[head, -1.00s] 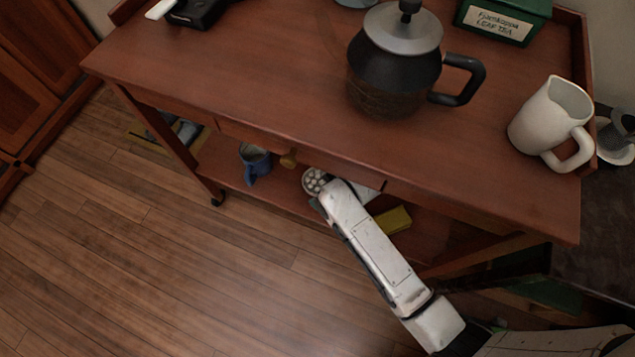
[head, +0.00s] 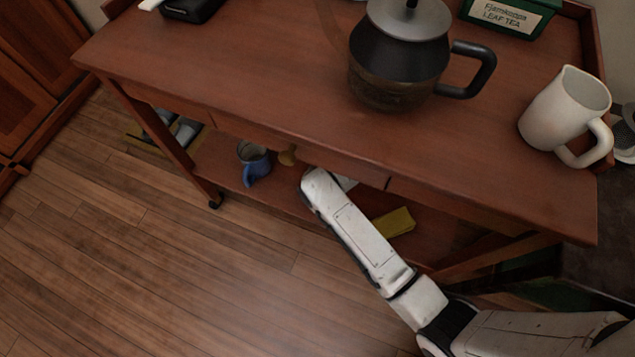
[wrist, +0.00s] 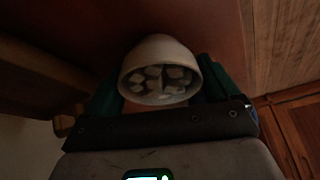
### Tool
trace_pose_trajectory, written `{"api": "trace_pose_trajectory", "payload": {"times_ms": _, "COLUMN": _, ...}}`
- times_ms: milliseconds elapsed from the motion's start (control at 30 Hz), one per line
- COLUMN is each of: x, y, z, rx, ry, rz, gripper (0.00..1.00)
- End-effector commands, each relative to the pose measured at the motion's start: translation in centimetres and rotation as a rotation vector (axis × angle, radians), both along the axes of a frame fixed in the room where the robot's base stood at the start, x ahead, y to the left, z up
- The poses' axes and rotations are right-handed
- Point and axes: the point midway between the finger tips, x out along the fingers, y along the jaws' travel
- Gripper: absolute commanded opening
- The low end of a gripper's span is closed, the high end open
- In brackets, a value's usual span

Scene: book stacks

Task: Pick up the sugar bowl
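The sugar bowl (wrist: 160,52) is pale and round, with white cubes inside. In the wrist view its open mouth faces the camera. My gripper (wrist: 161,84) has one dark green finger on each side of the bowl, close to its wall. The image is too dark to tell whether the fingers touch the bowl or leave a small gap. In the head view, the bowl and gripper fingers are hidden behind my white arm, which reaches to the cart's lower shelf (head: 222,160).
The tabletop (head: 270,75) overhangs my arm. On it stand a kettle (head: 400,60), a white pitcher (head: 563,108) and a green tea box (head: 505,14). The wooden floor in front is clear.

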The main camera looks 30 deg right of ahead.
Motion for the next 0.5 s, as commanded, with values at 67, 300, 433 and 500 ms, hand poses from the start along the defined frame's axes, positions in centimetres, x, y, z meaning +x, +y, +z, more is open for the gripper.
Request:
{"api": "trace_pose_trajectory", "payload": {"times_ms": 67, "x": -0.01, "y": 0.0, "z": 0.0, "rx": 0.0, "ry": 0.0, "rz": 0.0, "gripper": 0.71}}
{"api": "trace_pose_trajectory", "payload": {"times_ms": 300, "x": -0.01, "y": 0.0, "z": 0.01, "rx": 0.0, "ry": 0.0, "rz": 0.0, "gripper": 0.49}}
{"api": "trace_pose_trajectory", "payload": {"times_ms": 433, "x": 0.02, "y": -0.01, "z": 0.05, "rx": 0.0, "ry": -0.001, "rz": 0.0, "gripper": 0.49}}
{"api": "trace_pose_trajectory", "payload": {"times_ms": 500, "x": 0.02, "y": -0.01, "z": 0.06, "rx": 0.0, "ry": -0.001, "rz": 0.0, "gripper": 0.49}}
